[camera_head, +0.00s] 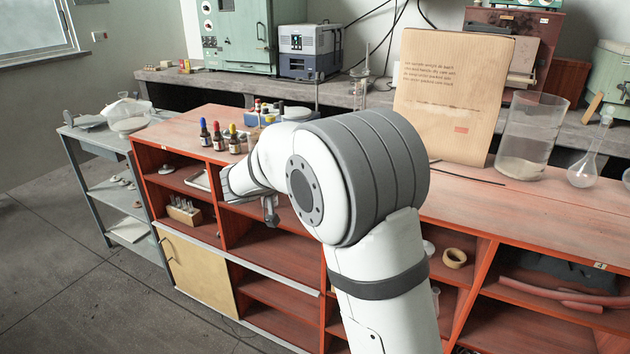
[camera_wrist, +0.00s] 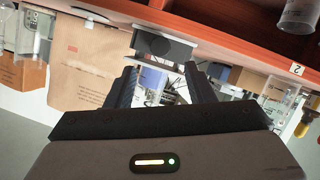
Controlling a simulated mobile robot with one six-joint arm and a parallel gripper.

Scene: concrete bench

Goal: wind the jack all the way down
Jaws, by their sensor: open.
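My gripper (camera_wrist: 160,72) is open in the wrist view, its two dark fingers apart with nothing held between them. That view is upside down, with the orange bench edge along the top. A dark grey flat block or plate (camera_wrist: 163,45) shows just beyond the fingertips, against the bench edge. It may be part of the jack, but I cannot tell. No jack screw or knob can be made out clearly. In the head view my arm covers the middle of the bench, and the gripper's fingers are not clearly visible there.
Small dropper bottles (camera_head: 218,136) stand at the bench's left part. A cardboard package (camera_head: 452,95), a large glass beaker (camera_head: 531,135) and a flask (camera_head: 584,170) stand to the right. Open orange shelves (camera_head: 275,245) lie below. A grey cart (camera_head: 95,150) stands at the left.

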